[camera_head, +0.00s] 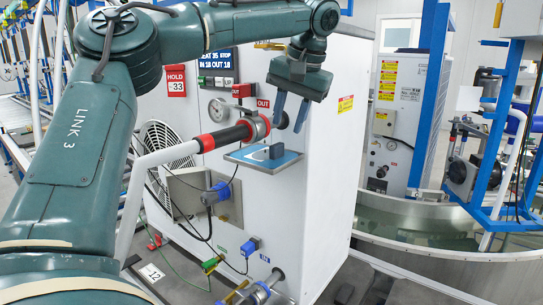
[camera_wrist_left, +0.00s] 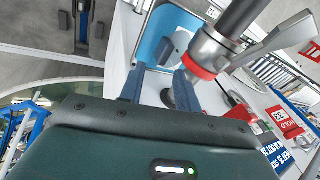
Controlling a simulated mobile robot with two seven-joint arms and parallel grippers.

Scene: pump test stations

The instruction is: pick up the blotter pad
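A small dark blue block, which I take for the blotter pad (camera_head: 276,151), stands on a light blue tray (camera_head: 245,156) fixed to the front of the white pump station. A pale grey patch lies under or beside it. In the left wrist view the tray (camera_wrist_left: 152,44) is ahead of the fingers, and the block (camera_wrist_left: 166,51) shows small on the pale patch. My left gripper (camera_head: 288,121) is open and empty, pointing down above the tray, apart from the block. It also shows in the left wrist view (camera_wrist_left: 160,72). My right gripper is not in view.
A black hose with red collars (camera_head: 226,137) and a metal valve run close to the tray's left and above it. A gauge (camera_head: 218,109) and a red HOLD sign (camera_head: 176,80) are on the panel. A round metal tank (camera_head: 440,225) stands at right.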

